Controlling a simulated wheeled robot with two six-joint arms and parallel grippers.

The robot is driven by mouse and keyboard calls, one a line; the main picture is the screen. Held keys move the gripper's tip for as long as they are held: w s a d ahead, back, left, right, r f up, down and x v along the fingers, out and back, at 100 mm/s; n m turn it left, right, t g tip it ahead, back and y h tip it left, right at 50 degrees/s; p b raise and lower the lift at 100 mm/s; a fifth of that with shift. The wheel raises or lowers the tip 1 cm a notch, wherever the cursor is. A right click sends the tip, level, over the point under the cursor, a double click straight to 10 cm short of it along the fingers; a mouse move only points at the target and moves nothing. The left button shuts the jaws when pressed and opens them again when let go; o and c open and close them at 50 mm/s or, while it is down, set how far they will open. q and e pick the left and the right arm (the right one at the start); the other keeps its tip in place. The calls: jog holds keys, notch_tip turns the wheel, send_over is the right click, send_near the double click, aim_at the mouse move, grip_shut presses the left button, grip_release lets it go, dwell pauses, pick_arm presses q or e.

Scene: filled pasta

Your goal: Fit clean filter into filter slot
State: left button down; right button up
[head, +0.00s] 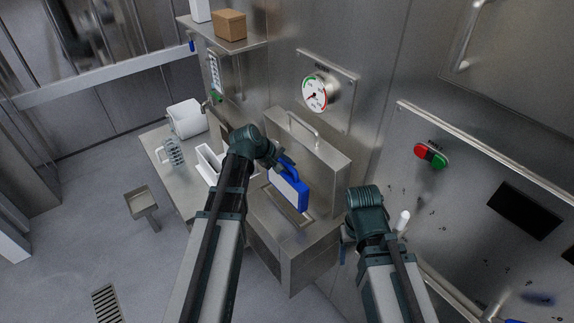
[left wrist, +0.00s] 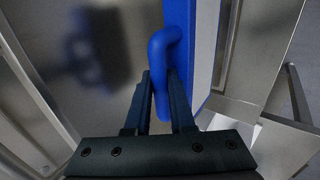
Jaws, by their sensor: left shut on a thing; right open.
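The clean filter (head: 288,193) is a white panel with a blue frame and a blue handle. It stands upright over the top of a steel housing. My left gripper (head: 279,163) is shut on its handle. In the left wrist view, the blue handle (left wrist: 163,70) is between the fingers of my left gripper (left wrist: 160,95). The filter slot (head: 291,207) is a long opening in the housing top, just below the filter. I cannot tell whether the filter's lower edge is inside it. My right gripper (head: 345,240) is open and empty, right of the housing.
A raised steel box with a handle (head: 304,130) stands right behind the filter. A white bin (head: 207,165) and a white container (head: 187,118) are on the counter to the left. A gauge (head: 315,95) and red-green buttons (head: 431,155) are on the wall.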

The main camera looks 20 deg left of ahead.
aim_at(286, 173)
pick_arm(q)
jog(key=shift+f+b, duration=1.85)
jog(key=shift+f, duration=0.35)
jog(key=shift+f+b, duration=5.9)
